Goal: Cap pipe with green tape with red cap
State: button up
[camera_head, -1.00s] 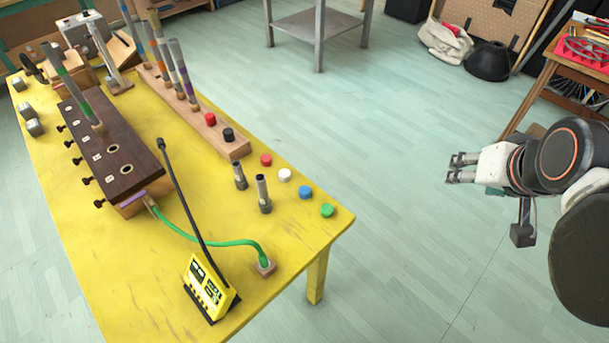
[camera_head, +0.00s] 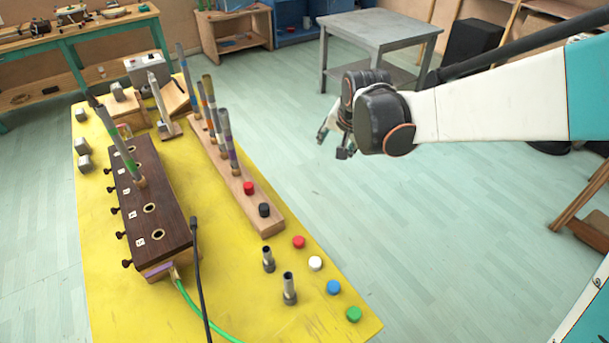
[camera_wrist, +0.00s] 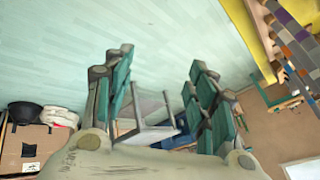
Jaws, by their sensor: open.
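A grey pipe with green tape (camera_head: 131,164) stands tilted in a dark wooden box (camera_head: 150,205) on the yellow table in the head view. Its top shows no cap. One red cap (camera_head: 299,242) lies on the table at the head of a row of caps. Another red cap (camera_head: 249,188) sits on the light wooden rack (camera_head: 270,227). My gripper (camera_head: 333,145) is in the air over the floor, right of the table and apart from pipe and caps. In the wrist view, its green-padded fingers (camera_wrist: 160,97) are spread and empty.
A black cap (camera_head: 264,210) is on the rack, near several taped pipes. White (camera_head: 315,263), blue (camera_head: 333,287) and green (camera_head: 353,314) caps and two short metal tubes (camera_head: 289,290) stand nearby. A black gooseneck (camera_head: 199,275) rises at the front. A grey table (camera_head: 375,35) stands behind.

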jog(key=s+a+f+m+g, duration=0.2)
jog(key=s+a+f+g, duration=0.15)
jog(key=a+f, duration=0.2)
jog(key=m+g+h, duration=0.2)
jog(key=m, duration=0.1)
send_over(299, 239)
notch_tip(299, 239, down, 7)
jog(key=shift+m+g, duration=0.25)
jog(key=shift+m, duration=0.15)
jog(key=f, duration=0.2)
jog(key=f+b, duration=0.1)
jog(key=f, duration=0.5)
jog(key=shift+s+a+b, duration=0.2)
jog(key=shift+a+b, duration=0.05)
jog(key=shift+b, duration=0.1)
jog(key=shift+w+d+f+b, duration=0.1)
jog(key=shift+f+b, duration=0.6)
jog(key=shift+f, duration=0.85)
jog(key=shift+w+d+f+b, duration=0.1)
jog(key=shift+f+b, duration=0.55)
jog(key=shift+f, duration=0.85)
jog(key=c, duration=0.8)
